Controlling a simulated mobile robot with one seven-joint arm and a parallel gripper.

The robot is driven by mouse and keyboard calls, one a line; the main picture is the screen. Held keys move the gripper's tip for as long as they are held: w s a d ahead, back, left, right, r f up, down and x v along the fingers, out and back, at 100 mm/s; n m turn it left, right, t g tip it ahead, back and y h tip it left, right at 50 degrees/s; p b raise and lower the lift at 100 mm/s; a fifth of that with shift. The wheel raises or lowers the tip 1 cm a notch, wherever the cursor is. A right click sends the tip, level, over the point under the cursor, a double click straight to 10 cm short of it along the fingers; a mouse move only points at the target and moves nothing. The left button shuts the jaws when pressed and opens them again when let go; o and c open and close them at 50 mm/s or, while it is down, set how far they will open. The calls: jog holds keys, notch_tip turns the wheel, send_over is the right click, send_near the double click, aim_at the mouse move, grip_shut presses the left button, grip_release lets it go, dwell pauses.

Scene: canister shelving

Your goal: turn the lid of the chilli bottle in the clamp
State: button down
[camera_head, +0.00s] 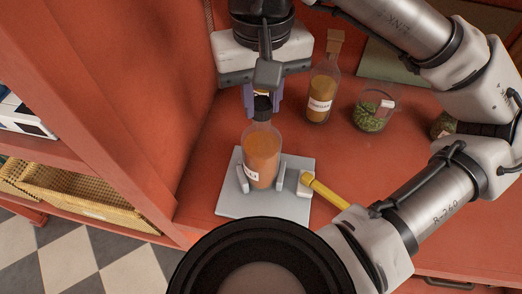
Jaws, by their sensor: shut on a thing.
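The chilli bottle (262,155), clear with orange contents, stands upright between the grey jaws of the clamp. The clamp (228,203) has a pale grey base plate and a yellow handle (323,190) at its right. The bottle's dark lid (263,110) is at the top of its neck. My gripper (262,100) comes down from above and is shut on the lid. The gripper body hides part of the lid and the far fingertip. The label on the bottle is partly hidden by the clamp jaw.
A corked bottle (320,92) with a label stands behind to the right. A glass jar with green contents (370,116) stands further right, and another jar (443,124) is partly behind my arm. Wicker baskets (85,190) sit on a lower shelf at left.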

jog(key=n, duration=0.7)
jog(key=shift+f+p, duration=0.1)
jog(key=shift+p, duration=0.3)
jog(key=c, duration=1.1)
grip_release()
